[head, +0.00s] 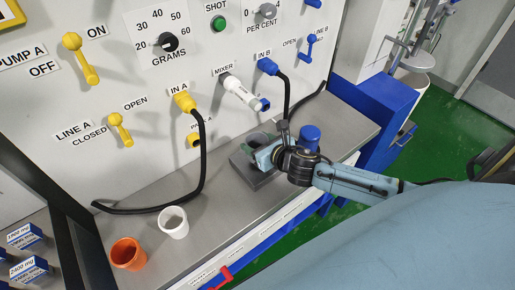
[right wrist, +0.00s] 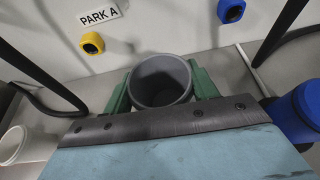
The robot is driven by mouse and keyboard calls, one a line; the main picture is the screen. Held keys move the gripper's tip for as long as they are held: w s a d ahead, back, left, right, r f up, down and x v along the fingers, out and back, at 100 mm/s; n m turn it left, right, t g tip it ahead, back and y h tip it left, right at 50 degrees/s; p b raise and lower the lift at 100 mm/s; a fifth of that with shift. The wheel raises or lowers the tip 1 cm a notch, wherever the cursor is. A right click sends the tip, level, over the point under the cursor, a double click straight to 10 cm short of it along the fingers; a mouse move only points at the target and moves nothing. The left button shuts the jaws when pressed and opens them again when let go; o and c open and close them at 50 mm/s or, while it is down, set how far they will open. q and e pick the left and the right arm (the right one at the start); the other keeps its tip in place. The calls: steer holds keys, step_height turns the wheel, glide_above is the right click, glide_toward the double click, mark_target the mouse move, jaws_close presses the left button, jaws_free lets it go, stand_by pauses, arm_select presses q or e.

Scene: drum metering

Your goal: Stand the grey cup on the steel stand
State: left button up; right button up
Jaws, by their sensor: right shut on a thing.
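The grey cup (right wrist: 160,82) sits upright between the green fingers of my right gripper (right wrist: 160,76), which is shut on it. In the head view the cup (head: 257,139) is partly hidden by my right gripper (head: 268,150). The steel stand (head: 254,181) is a low grey block on the shelf below the gripper. The cup appears over or on the stand; whether its base touches the stand is hidden. My left gripper is not in view.
A white cup (head: 173,223) and an orange cup (head: 128,254) stand on the shelf's left part. A blue cylinder (head: 310,136) stands close beside my right gripper. Black hoses hang from the panel onto the steel shelf (head: 217,200).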

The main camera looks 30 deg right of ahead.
step_height(320, 180, down, 2)
steer(key=shift+f, duration=0.1)
steer(key=o, duration=1)
steer(key=shift+r, duration=0.2)
steer(key=a+v, duration=0.1)
steer(key=v, duration=1)
steer(key=shift+s+d+p, duration=0.35)
steer(key=shift+s+d, duration=0.1)
steer(key=shift+d, duration=0.05)
steer(key=shift+r, duration=0.1)
